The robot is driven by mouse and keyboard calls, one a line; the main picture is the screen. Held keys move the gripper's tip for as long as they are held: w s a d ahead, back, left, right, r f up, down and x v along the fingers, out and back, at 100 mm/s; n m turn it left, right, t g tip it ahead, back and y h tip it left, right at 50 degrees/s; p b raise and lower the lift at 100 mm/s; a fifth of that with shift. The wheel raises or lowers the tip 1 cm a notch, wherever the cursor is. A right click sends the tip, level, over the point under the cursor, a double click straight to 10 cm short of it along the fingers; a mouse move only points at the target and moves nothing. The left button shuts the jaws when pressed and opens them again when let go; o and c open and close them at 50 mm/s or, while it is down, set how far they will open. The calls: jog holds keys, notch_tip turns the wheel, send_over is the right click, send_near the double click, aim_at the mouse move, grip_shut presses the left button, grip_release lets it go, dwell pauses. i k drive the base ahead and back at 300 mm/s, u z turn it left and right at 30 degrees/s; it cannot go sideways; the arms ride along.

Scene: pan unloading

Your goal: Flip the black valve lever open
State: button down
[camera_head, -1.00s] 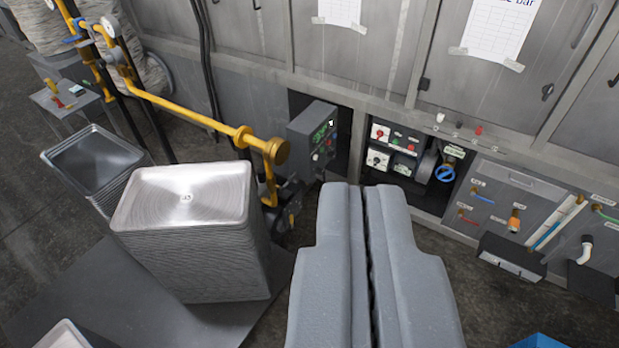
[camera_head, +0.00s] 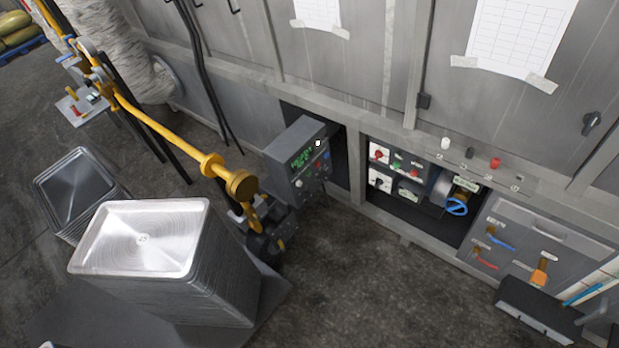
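I cannot pick out a black valve lever for certain. A small black knob (camera_head: 469,153) sits on the ledge between a white knob (camera_head: 446,143) and a red knob (camera_head: 495,163). A black handle (camera_head: 591,122) is on the cabinet door at the right. The lower right panel (camera_head: 545,235) carries a blue lever (camera_head: 500,241), a red-orange lever (camera_head: 485,261) and an orange valve (camera_head: 540,272). A blue handwheel (camera_head: 457,206) is in the open recess to its left. My gripper is out of view.
A stack of metal pans (camera_head: 150,240) stands at lower left, with a darker stack (camera_head: 75,185) behind. The floor (camera_head: 370,285) at lower middle is clear.

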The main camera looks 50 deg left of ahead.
aim_at(260, 219)
jog(key=u, duration=0.4)
jog(key=i, duration=1.2)
jog(key=u, duration=0.8)
